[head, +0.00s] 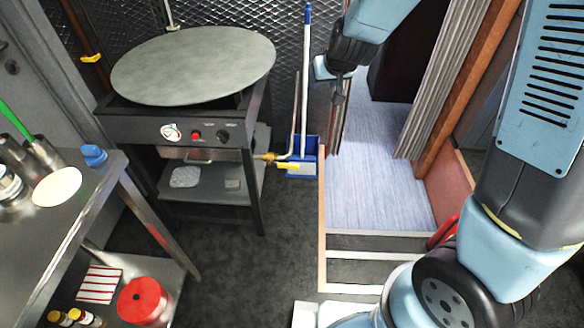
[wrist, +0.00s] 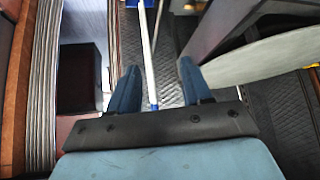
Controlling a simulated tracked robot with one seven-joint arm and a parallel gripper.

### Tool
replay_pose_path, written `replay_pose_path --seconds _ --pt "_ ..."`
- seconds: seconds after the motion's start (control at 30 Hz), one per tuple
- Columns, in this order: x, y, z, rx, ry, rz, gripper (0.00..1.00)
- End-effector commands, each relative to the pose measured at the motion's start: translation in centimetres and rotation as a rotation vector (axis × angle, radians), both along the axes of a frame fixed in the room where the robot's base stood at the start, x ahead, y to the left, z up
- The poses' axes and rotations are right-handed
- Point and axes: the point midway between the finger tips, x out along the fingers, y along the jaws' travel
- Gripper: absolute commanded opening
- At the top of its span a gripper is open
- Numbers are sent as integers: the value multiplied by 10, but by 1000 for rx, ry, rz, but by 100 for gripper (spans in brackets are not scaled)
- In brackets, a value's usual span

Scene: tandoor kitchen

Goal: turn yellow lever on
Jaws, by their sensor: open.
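A small yellow lever (head: 288,165) shows in the head view at the end of a brass fitting and pipe, just right of the griddle stand's front right leg. Another yellow handle (head: 91,58) sits on the copper-red pipe at the back left. My gripper (head: 335,75) is up and to the right of the lever by the stand, apart from it. In the wrist view my gripper (wrist: 158,72) is open, with two blue fingers spread and nothing held.
The griddle stand (head: 180,130) carries a large round plate (head: 195,65). A blue-and-white broom handle (head: 305,70) and blue dustpan (head: 302,158) stand beside the lever. A steel table (head: 65,225) is at left. A wooden-edged step (head: 322,220) lies right.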

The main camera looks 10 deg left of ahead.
Motion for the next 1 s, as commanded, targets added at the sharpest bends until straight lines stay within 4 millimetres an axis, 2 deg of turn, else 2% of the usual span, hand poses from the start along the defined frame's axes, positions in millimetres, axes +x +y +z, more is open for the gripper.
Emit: replay_pose_path --seconds 0.03,0.2,0.5,0.7,1.0 --pt "4 12 -18 -20 -6 9 49" --pt "14 42 -68 -91 -50 27 49" --pt "15 83 -160 -260 -153 65 49" --pt "6 99 -218 -399 -243 102 49" --pt "-21 108 -296 -638 -414 180 49"
